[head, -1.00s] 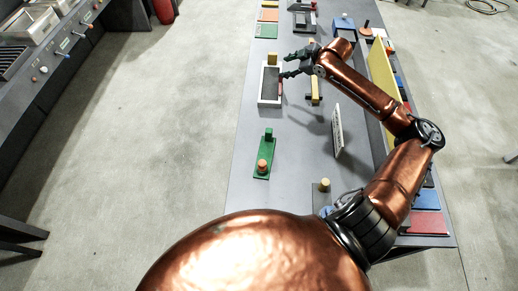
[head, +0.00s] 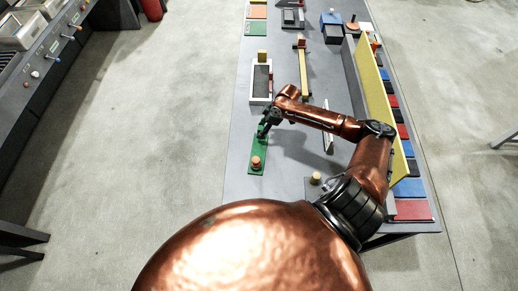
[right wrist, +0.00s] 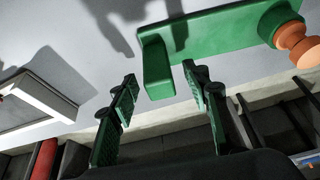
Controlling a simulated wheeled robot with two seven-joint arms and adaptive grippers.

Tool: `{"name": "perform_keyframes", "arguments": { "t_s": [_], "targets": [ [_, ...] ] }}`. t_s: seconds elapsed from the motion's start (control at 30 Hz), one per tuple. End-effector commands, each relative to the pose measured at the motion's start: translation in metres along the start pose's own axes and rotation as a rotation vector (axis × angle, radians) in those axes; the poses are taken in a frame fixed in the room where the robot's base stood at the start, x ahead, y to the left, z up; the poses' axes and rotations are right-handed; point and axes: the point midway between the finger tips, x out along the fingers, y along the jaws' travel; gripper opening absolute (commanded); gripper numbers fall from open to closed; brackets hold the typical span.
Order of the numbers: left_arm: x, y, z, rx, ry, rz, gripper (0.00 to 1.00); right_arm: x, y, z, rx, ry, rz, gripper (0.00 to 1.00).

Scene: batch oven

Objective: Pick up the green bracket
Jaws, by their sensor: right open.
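The green bracket (head: 258,158) lies on the grey table, a flat green bar with a raised green block at its far end and an orange knob at its near end. It also shows in the right wrist view (right wrist: 215,38), with the upright block just beyond the fingertips. My right gripper (head: 265,128) is open at the far end of the bracket. In the right wrist view its fingers (right wrist: 160,90) stand apart, with the block lying ahead of the gap between them. Contact cannot be told. The gripper partly hides the block in the head view.
A white-framed tray (head: 251,95) lies beyond the bracket. A yellow bar (head: 303,72) and a small white upright panel (head: 328,130) are to the right. A tall yellow panel (head: 380,95) stands along the right side. The table left of the bracket is narrow but clear.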

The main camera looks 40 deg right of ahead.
Motion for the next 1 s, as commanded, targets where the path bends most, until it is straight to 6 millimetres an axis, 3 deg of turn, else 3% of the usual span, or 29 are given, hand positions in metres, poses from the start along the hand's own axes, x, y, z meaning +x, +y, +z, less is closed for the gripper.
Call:
{"name": "perform_keyframes", "arguments": {
  "t_s": [0.13, 0.37, 1.0],
  "targets": [
    [-0.0021, -0.0001, -0.0005, 0.0, 0.0, 0.0, 0.0, 0.0118, -0.0004, 0.0003, 0.001, 0.0, -0.001, 0.43],
    [-0.0017, -0.0001, -0.0007, 0.0, 0.001, 0.0, 0.0, 0.0129, -0.0001, 0.0007, 0.0, -0.001, 0.0, 0.43],
    [-0.0017, 0.0, -0.0008, 0.0, 0.001, 0.0, 0.0, 0.0124, 0.0001, 0.001, 0.0, -0.001, 0.001, 0.0]
  ]
}}
